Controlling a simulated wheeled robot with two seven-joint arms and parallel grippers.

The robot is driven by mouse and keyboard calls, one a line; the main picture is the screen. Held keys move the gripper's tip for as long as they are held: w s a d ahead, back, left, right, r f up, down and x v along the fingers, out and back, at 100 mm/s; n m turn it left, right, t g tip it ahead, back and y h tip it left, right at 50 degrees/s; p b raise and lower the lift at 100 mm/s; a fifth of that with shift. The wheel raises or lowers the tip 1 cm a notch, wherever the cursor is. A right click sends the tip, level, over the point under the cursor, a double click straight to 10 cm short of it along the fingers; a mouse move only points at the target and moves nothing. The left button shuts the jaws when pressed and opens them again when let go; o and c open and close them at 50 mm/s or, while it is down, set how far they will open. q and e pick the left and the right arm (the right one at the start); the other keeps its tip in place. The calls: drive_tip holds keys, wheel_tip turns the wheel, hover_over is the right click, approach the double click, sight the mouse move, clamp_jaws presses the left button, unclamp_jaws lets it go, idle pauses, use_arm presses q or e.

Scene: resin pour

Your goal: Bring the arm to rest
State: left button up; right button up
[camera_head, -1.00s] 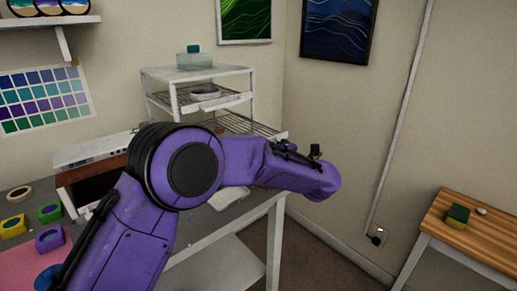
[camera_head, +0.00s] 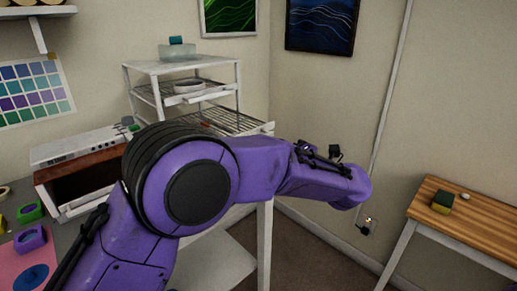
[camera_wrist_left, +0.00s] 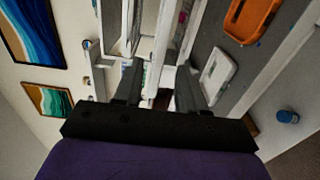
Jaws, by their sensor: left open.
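My purple left arm comes in from the lower left of the head view and reaches across to the right, in front of the workbench and white rack. Its gripper is hidden behind the arm in the head view. In the left wrist view my left gripper (camera_wrist_left: 158,88) shows two dark fingers standing well apart. I see nothing held between them; the rack and bench lie beyond. My right gripper is in neither view.
A white wire rack (camera_head: 184,65) holds a clear container (camera_head: 177,51) on top. A white oven-like box (camera_head: 88,145) stands left. A wooden table (camera_head: 470,222) with a sponge (camera_head: 442,202) is at right. In the wrist view, an orange tray (camera_wrist_left: 250,18) and blue-capped item (camera_wrist_left: 288,116) show.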

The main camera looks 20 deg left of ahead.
use_arm(q)
drive_tip(key=shift+s+d, duration=0.3)
drive_tip(key=shift+d, duration=0.2)
